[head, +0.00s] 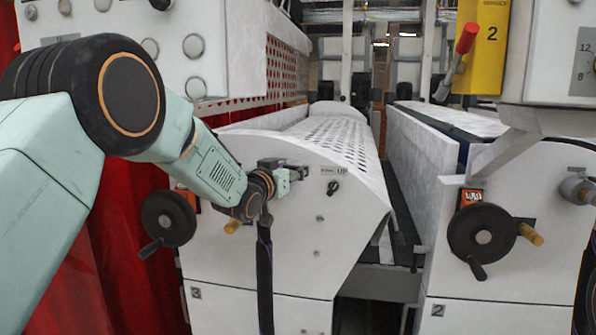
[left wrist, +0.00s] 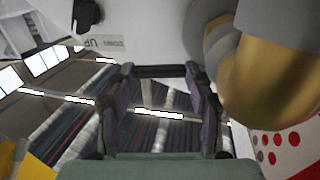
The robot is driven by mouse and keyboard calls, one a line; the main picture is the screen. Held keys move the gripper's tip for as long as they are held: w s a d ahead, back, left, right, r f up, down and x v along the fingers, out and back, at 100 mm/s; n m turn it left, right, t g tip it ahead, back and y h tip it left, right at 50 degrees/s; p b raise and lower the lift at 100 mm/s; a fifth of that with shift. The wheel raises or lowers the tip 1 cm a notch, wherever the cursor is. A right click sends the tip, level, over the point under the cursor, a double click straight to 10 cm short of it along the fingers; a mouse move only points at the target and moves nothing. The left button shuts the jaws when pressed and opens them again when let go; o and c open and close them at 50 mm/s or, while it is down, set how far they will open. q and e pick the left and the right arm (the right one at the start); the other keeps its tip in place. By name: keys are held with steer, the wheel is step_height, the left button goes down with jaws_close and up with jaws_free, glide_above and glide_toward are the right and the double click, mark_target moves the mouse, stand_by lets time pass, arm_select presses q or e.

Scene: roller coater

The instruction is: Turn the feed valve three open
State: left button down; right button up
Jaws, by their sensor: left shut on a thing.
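Machine three's white end panel (head: 300,222) stands left of centre in the head view, with a black hose-like strip (head: 265,265) hanging down its front. My left gripper (head: 287,174) is at the upper part of this panel, left of a small black knob (head: 333,187). In the left wrist view, my left gripper (left wrist: 160,75) is shut on a dark bar (left wrist: 160,71), apparently the feed valve's handle. A large grey and brass-coloured round body (left wrist: 240,70), likely the valve, is close beside the right finger. My wrist hides most of the valve in the head view. My right gripper is out of view.
A black handwheel (head: 168,218) sits left of my wrist. Machine two, with its handwheel (head: 482,233) and grey valve (head: 577,188), stands at the right. A narrow gap separates the machines. A yellow box (head: 482,45) with a red lever (head: 467,38) is above.

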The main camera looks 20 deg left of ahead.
arm_select(q)
steer(key=shift+a+r+m+h, duration=0.15)
steer(key=shift+r+m+h, duration=0.15)
steer(key=shift+r+h, duration=0.15)
steer(key=c, duration=0.9)
jaws_free()
steer(key=shift+c, duration=0.2)
steer(key=o, duration=0.4)
steer(key=shift+s+f, duration=0.15)
steer(key=shift+s, duration=0.1)
steer(key=shift+o, duration=0.2)
steer(key=shift+f, duration=0.1)
steer(key=shift+w+f, duration=0.1)
steer(key=s+a, duration=0.2)
steer(key=s, duration=1)
steer(key=shift+w+a, duration=0.1)
